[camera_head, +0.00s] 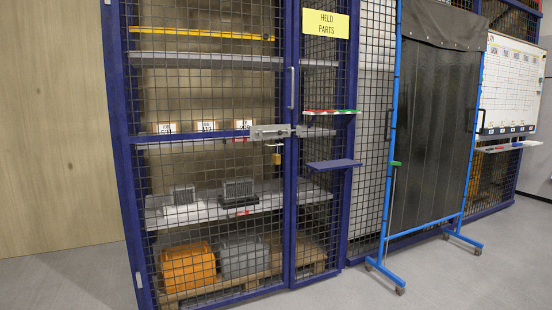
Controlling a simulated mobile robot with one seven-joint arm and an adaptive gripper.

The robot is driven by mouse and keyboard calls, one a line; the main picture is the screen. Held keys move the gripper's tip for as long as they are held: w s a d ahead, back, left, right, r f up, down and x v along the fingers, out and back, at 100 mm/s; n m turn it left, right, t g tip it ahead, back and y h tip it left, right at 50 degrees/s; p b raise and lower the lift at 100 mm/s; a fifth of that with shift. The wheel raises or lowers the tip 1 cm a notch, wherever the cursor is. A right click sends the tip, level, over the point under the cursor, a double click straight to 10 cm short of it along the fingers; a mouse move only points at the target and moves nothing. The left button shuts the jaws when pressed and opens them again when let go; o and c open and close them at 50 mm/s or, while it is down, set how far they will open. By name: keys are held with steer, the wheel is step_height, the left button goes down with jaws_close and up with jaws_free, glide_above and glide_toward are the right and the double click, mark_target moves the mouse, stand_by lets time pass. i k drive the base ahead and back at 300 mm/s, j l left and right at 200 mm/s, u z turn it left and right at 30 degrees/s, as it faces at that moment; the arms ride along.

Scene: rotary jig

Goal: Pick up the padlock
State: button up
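A small brass-coloured padlock (277,158) hangs just below the metal latch (270,131) on the front of the blue-framed mesh cage (120,150). It is small in the picture, and I cannot tell whether its shackle is open or closed. My gripper is not in view.
A yellow "HELD PARTS" sign (325,24) tops the cage. Orange (189,267) and grey bins sit inside, behind mesh. A wheeled blue-framed dark screen (432,130) stands right. The floor (330,295) in front is clear.

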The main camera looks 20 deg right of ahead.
mark_target(276, 158)
steer(key=i+l, duration=0.2)
steer(key=i, duration=0.55)
steer(key=i+l, duration=0.2)
steer(key=i, duration=0.5)
steer(key=i+l+z, duration=0.1)
steer(key=i, duration=0.65)
steer(key=i+l, duration=0.2)
steer(key=i, duration=0.55)
